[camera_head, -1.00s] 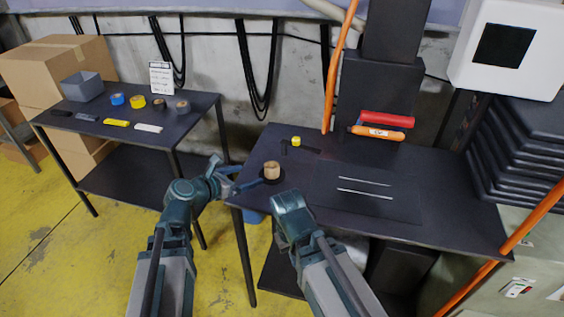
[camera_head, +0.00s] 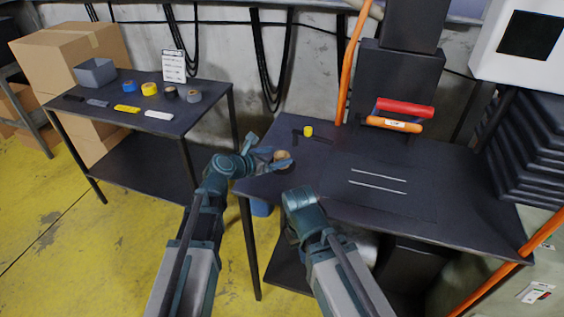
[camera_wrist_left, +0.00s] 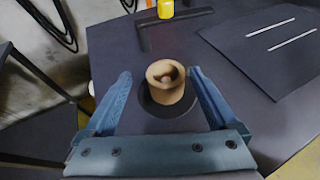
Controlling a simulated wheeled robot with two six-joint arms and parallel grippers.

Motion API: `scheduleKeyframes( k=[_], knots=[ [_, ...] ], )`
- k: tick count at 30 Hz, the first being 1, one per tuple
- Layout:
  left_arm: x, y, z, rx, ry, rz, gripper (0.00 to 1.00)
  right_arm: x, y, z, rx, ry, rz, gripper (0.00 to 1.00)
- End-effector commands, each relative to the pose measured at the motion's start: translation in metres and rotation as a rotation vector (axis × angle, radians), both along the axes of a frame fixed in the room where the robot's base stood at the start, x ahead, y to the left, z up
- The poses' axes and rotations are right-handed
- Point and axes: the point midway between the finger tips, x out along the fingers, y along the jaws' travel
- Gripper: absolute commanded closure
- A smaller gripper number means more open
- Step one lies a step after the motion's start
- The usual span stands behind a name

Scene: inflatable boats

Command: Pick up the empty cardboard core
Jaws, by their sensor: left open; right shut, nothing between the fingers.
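The empty cardboard core (camera_wrist_left: 166,82) is a short brown tube. It stands upright on a round black base (camera_wrist_left: 150,104) on the dark table, seen in the left wrist view. In the head view the core (camera_head: 281,155) is at the table's left part, partly hidden by my gripper. My left gripper (camera_head: 277,156) is open, with its fingers on either side of the core; in the left wrist view the gripper (camera_wrist_left: 164,82) shows gaps between the fingers and the core. My right gripper (camera_head: 298,194) is shut and empty by the table's front edge.
A small yellow roll (camera_head: 308,130) and a black bracket (camera_wrist_left: 150,38) lie behind the core. A dark mat (camera_head: 360,208) with two pale strips is to the right. A side table (camera_head: 105,117) holds tape rolls and a grey bin (camera_head: 95,72). An orange pipe (camera_head: 350,75) rises behind.

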Motion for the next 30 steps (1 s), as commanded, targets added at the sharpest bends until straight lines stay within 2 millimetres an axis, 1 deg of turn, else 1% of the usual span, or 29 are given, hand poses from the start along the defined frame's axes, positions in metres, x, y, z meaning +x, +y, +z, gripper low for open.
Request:
scheduleKeyframes(
  k=[4,7,12,15,18,23,26,30],
  knots=[
    [0.001,-0.002,-0.001,0.0,0.0,-0.001,0.07,0.0,0.0,-0.001,0.0,0.0,0.0,1.0],
    [0.006,-0.009,-0.006,0.001,0.0,-0.003,0.07,0.0,0.0,-0.006,0.0,0.0,0.0,1.0],
    [0.02,-0.027,-0.017,0.0,0.0,-0.003,0.07,0.0,0.0,-0.017,0.0,0.0,0.0,1.0],
    [0.03,-0.034,-0.021,0.002,0.0,-0.002,0.07,0.0,0.0,-0.021,0.0,0.0,0.0,1.0],
    [0.032,-0.037,-0.021,0.001,-0.001,0.0,0.07,0.0,0.0,-0.021,0.0,0.0,0.0,1.0],
    [0.031,-0.036,-0.02,0.001,-0.001,0.0,0.07,0.0,0.0,-0.02,0.0,0.0,0.0,1.0],
    [0.031,-0.036,-0.02,0.001,-0.001,0.0,0.23,0.0,0.0,-0.02,0.0,0.0,0.0,1.0],
    [0.031,-0.036,-0.02,0.001,-0.001,0.0,0.49,0.0,0.0,-0.02,0.0,0.0,0.0,1.0]
  ],
)
